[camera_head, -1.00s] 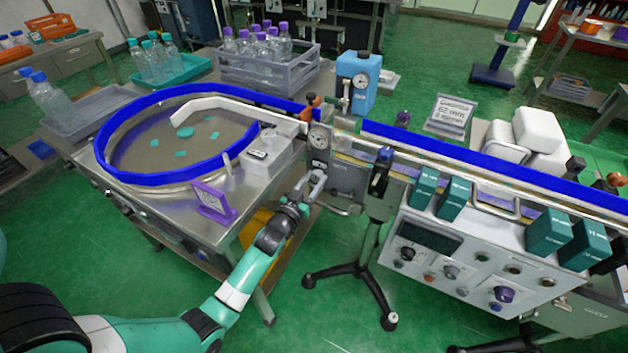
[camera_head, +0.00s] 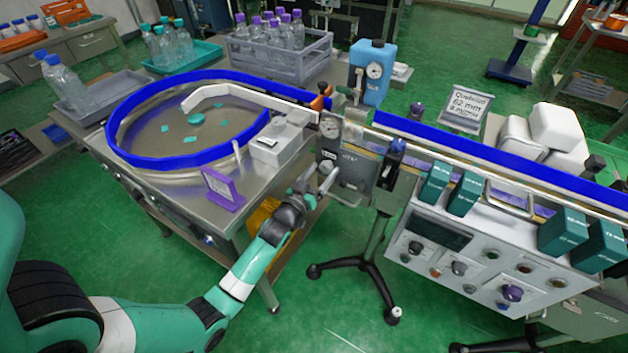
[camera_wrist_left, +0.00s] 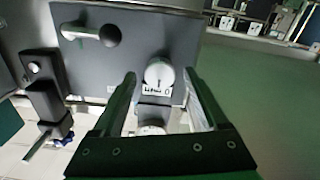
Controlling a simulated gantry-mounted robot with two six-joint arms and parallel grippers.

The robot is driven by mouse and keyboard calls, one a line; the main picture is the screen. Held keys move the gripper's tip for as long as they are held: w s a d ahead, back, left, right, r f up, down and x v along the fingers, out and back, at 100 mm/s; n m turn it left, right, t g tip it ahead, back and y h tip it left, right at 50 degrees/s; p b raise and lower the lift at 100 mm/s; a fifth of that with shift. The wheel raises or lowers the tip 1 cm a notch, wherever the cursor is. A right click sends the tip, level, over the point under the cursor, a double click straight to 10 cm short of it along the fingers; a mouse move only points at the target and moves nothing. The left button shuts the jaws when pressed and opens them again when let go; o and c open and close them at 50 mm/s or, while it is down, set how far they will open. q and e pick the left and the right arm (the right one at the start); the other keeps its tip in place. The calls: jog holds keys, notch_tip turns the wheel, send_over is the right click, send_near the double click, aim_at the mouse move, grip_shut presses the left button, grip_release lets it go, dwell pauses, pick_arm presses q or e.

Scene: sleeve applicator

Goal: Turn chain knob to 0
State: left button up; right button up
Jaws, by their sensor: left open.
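A round pale grey knob (camera_wrist_left: 158,73) with a dark pointer line is on the front of a dark grey box (camera_wrist_left: 135,45) in the left wrist view. I take it as the chain knob; a small white label below it is only partly legible. My left gripper (camera_wrist_left: 161,88) is open, its fingertips on either side of the knob, with no clear contact. In the head view the left gripper (camera_head: 318,180) is at the lower left of the grey box (camera_head: 350,165), and its fingers partly cover the knob (camera_head: 326,166). My right gripper is not in view.
A lever with a black ball (camera_wrist_left: 109,35) sticks out left of the knob. A black bracket (camera_wrist_left: 45,95) is further left. The control panel (camera_head: 480,265) with other knobs is on the right.

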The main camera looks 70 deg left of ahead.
pick_arm(q)
jog(key=p+v, duration=0.1)
jog(key=v, duration=1)
jog(key=shift+w, duration=0.15)
